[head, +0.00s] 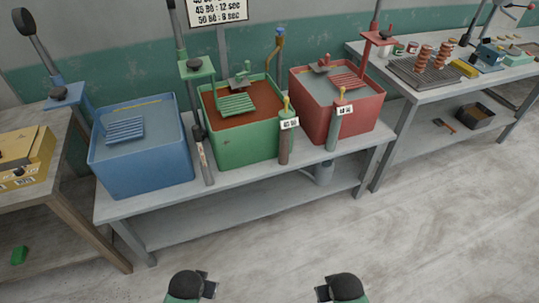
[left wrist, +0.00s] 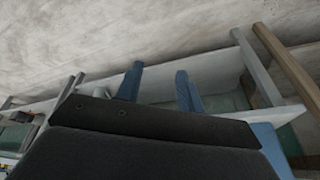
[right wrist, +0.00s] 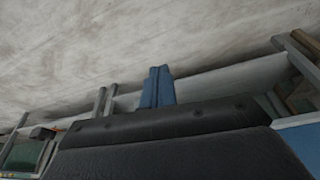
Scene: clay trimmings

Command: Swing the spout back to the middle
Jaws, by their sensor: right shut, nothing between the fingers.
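A brass-coloured spout pipe (head: 275,54) with a blue top stands at the back, by the rear right corner of the green tub (head: 242,146). It is small in the head view, and I cannot tell exactly which way its outlet points. The green tub holds brown liquid and stands between the blue tub (head: 150,167) and the red tub (head: 312,117). My left gripper (head: 209,287) is low in front of the bench, open and empty, with its fingers apart in the left wrist view (left wrist: 158,82). My right gripper (head: 322,292) is also low in front, shut and empty, fingers together in the right wrist view (right wrist: 157,87).
The tubs stand on a grey bench (head: 240,187). Upright bottles or handles (head: 284,140) with tags stand along its front edge. Lever arms with black knobs (head: 36,35) rise behind the tubs. A wooden table (head: 52,190) is at left. The floor in front is clear.

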